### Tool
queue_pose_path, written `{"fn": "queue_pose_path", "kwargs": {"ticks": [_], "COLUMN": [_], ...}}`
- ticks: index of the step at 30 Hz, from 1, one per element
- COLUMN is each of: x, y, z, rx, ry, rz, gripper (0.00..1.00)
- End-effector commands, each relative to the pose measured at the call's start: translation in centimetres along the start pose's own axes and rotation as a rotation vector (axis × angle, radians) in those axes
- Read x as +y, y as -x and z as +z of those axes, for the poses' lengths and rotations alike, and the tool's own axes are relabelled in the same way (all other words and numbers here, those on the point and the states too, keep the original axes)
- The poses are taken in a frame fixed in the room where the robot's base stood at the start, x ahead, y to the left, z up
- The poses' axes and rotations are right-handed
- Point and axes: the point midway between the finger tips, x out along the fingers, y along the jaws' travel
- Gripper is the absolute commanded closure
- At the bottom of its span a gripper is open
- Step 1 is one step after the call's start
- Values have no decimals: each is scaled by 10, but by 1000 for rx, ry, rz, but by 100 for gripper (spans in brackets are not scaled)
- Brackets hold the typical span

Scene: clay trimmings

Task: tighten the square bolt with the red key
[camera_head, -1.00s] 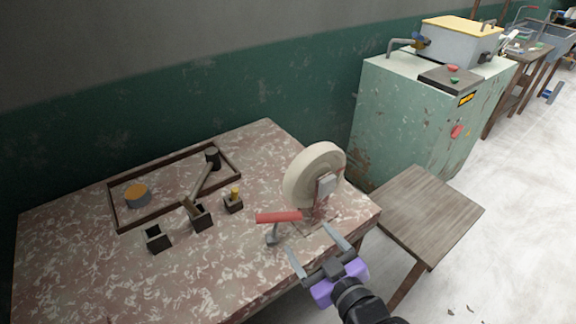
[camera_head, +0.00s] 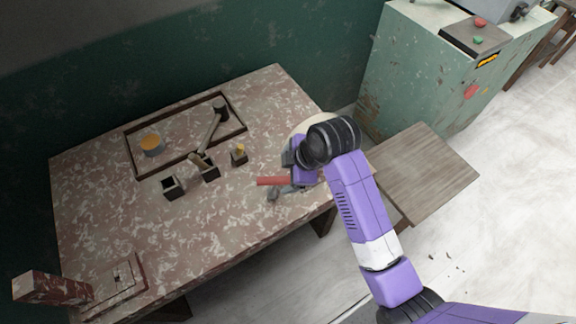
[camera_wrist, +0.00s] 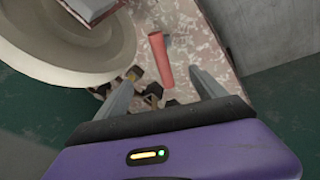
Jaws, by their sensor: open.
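The red key (camera_head: 273,181) stands on the worktop near its right front part, its red handle lying sideways above a grey lower part. In the wrist view the red handle (camera_wrist: 161,58) shows ahead of my gripper, between the lines of the two fingers. My gripper (camera_wrist: 162,80) is open and empty. In the head view my gripper (camera_head: 291,168) is right at the handle's right end, partly hidden by my own wrist; I cannot tell whether it touches. I cannot make out the square bolt in either view.
A pale wheel (camera_wrist: 110,50) is close beside my left finger; my wrist mostly hides it in the head view. The mottled table (camera_head: 200,235) also holds a framed tray (camera_head: 141,177) with a hammer, and several small dark blocks. A wooden side table (camera_head: 425,170) stands right.

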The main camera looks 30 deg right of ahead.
Motion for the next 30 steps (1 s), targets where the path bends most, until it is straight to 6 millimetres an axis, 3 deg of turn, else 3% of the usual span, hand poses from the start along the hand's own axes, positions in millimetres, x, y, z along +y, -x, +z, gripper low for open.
{"fn": "queue_pose_path", "kwargs": {"ticks": [8,30], "x": [-6,-7], "y": [-11,-91], "z": [3,3], "rx": [-8,-8], "ry": [47,44], "rz": [-19,-18], "gripper": [20,20]}}
